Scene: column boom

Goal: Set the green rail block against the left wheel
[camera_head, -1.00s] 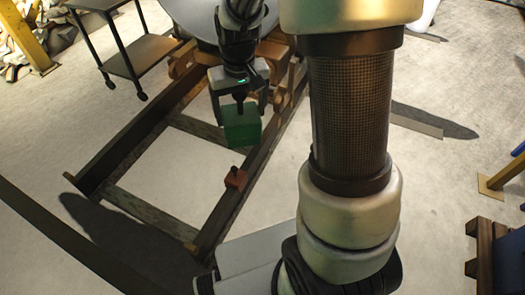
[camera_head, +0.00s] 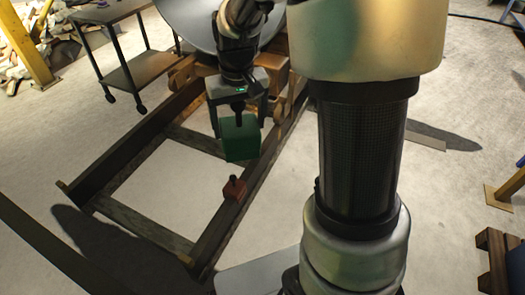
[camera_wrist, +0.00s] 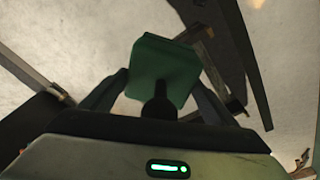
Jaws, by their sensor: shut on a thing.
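My gripper (camera_head: 239,122) is shut on the green rail block (camera_head: 241,143) and holds it above the right rail (camera_head: 218,228) of the wooden track. The block has a dark knob on top. It also shows in the wrist view (camera_wrist: 165,65), between the two fingers, with the knob toward the camera. A wooden carriage (camera_head: 184,74) sits at the far end of the track. Rounded wooden parts show low on both its sides. My arm and the block hide part of it, and I cannot clearly make out the left wheel.
A small red block (camera_head: 234,188) with a dark knob sits on the right rail, nearer than the green one. A large grey dish (camera_head: 190,22) is above the carriage. A dark wheeled cart (camera_head: 133,72) stands at the upper left. The left rail (camera_head: 125,145) looks bare.

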